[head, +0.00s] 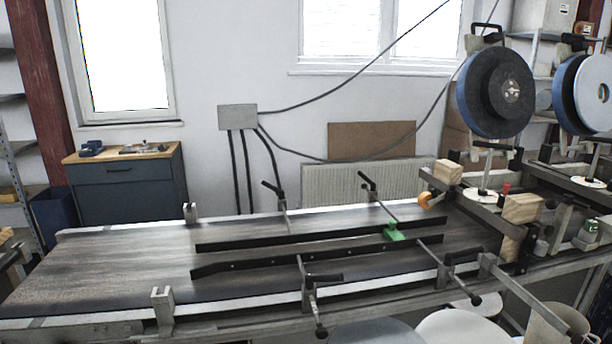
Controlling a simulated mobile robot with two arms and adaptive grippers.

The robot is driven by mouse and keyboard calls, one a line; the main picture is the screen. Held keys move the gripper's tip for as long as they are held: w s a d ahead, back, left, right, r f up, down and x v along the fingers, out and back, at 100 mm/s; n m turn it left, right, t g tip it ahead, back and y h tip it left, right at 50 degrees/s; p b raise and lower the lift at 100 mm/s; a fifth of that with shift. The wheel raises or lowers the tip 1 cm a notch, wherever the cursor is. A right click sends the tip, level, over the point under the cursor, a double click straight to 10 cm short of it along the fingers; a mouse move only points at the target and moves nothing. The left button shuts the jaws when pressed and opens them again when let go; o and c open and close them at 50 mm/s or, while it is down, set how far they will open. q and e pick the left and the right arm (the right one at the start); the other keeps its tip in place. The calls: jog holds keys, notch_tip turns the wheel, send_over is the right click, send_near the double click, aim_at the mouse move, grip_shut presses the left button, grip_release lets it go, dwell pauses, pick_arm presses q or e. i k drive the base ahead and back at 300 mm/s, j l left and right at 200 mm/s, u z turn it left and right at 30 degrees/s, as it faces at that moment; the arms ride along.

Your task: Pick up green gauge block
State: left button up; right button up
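The green gauge block (394,232) is small and bright green. Neither of my grippers shows in the head view.
Black guide rails (300,235) run along the belt, held by clamp rods with black handles (325,278). Wooden blocks (521,208), an orange roller (425,199) and large blue-black reels (495,92) stand at the right end. The left part of the belt is clear.

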aim_at(391, 235)
jog(key=u, duration=2.25)
jog(key=z, duration=2.75)
jog(key=i+l, duration=0.15)
jog(key=l, duration=0.2)
jog(key=i+l+u, duration=0.1)
jog(key=l, duration=0.3)
jog(key=i+l, duration=0.15)
jog(key=l, duration=0.2)
jog(key=i+u, duration=0.05)
